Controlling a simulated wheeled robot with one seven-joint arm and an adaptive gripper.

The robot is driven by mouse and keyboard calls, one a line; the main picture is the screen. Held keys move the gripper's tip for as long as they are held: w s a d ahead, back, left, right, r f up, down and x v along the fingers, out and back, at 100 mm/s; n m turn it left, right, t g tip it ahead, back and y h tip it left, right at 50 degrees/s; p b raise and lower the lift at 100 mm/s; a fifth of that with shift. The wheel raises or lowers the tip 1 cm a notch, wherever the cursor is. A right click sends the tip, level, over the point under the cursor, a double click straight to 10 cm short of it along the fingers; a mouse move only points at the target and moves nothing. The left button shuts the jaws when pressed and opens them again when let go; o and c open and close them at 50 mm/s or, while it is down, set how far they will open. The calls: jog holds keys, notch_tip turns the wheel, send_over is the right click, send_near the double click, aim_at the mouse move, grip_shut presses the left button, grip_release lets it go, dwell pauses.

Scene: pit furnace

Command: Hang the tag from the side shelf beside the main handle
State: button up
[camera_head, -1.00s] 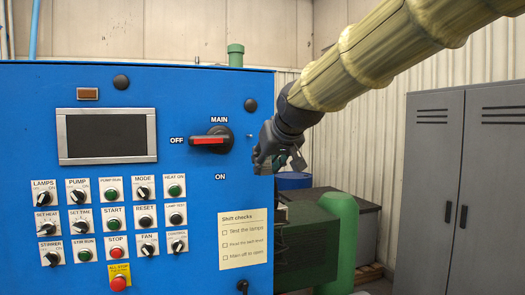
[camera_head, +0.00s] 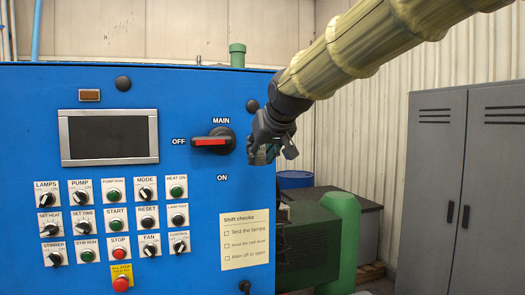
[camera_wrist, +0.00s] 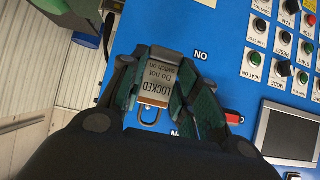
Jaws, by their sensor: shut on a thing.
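The tag (camera_wrist: 161,75) is a pale card with an orange edge and a metal loop, reading "LOCKED Do not switch on". My gripper (camera_wrist: 163,62) is shut on it, one finger on each side, in the wrist view. In the head view my gripper (camera_head: 270,152) is just right of the main handle (camera_head: 211,141), at about its height; the tag cannot be made out there. The handle is a black rotary switch with a red bar pointing to OFF. Its red end (camera_wrist: 233,118) shows beside the fingers in the wrist view.
The blue panel (camera_head: 190,93) carries a dark screen (camera_head: 109,137), several knobs and buttons, and a shift-checks sheet (camera_head: 244,239). A green machine (camera_head: 340,240) stands to the right, then a grey cabinet (camera_head: 470,190). A dark round fitting (camera_head: 253,105) is near the panel's upper right.

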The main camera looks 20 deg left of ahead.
jog(key=shift+w+a+f+p, duration=0.15)
jog(key=shift+w+a+p, duration=0.15)
jog(key=shift+w+a, duration=0.35)
jog(key=shift+w+a+f+p, duration=0.15)
jog(key=shift+w+a+p, duration=0.2)
jog(key=shift+w, duration=0.45)
jog(key=shift+w+a+f+p, duration=0.2)
jog(key=shift+w+a, duration=0.35)
jog(key=shift+w, duration=0.2)
jog(key=o, duration=0.9)
jog(key=shift+o, duration=0.2)
jog(key=shift+r, duration=0.1)
